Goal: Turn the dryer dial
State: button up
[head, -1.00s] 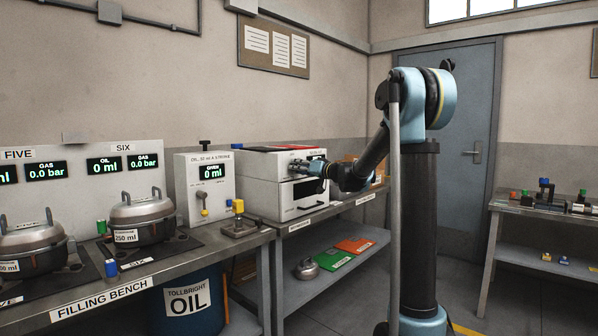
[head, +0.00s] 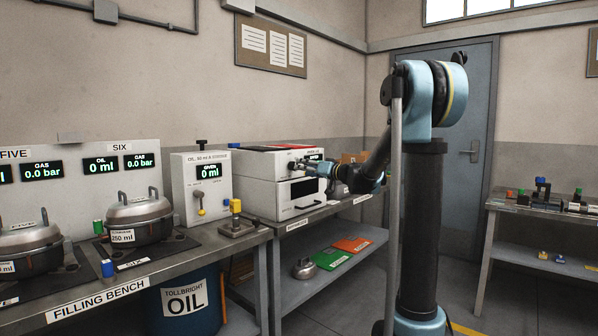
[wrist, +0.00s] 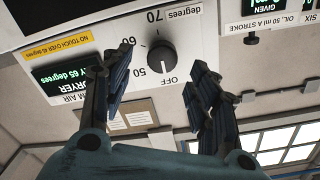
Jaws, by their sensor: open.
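The dryer (head: 260,200) is a white box on the bench past the filling bench. Its round black dial (wrist: 161,58) shows in the wrist view on a white panel marked OFF, 50, 60 and 70 degrees. I cannot clearly tell the dial's setting. My gripper (wrist: 160,66) is open, with one dark finger on each side of the dial in the picture; contact is not visible. In the head view my gripper (head: 302,166) is at the upper front of the dryer, and the dial is hard to make out there. The dryer's green display (wrist: 68,80) is partly hidden by a finger.
A yellow no-touch label (wrist: 58,50) sits beside the display. The oil dispenser (head: 203,190) stands left of the dryer. The filling bench (head: 130,285) holds pots and small coloured parts. Green and orange plates (head: 350,245) lie on the lower shelf.

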jog(key=v, duration=0.6)
jog(key=shift+d, duration=0.25)
jog(key=shift+s, duration=0.1)
jog(key=s+d+f+g+h, duration=0.1)
jog(key=s+f+g+h, duration=0.1)
jog(key=s+f, duration=0.45)
jog(key=s+d+f+g+h, duration=0.15)
jog(key=s+f, duration=0.25)
jog(key=s, duration=0.6)
jog(key=s+f+g+h, duration=0.2)
jog(key=s+f, duration=0.3)
jog(key=s, duration=0.3)
jog(key=s+d+f+m+g+h, duration=0.2)
jog(key=s+d+f+h, duration=0.2)
jog(key=s+d+f, duration=0.4)
jog(key=s+d+f+m+g+h, duration=0.2)
jog(key=s+d+f+h, duration=0.2)
jog(key=s, duration=0.9)
jog(key=d+f, duration=0.3)
jog(key=f, duration=0.2)
jog(key=shift+d+m, duration=0.3)
jog(key=shift+d, duration=0.05)
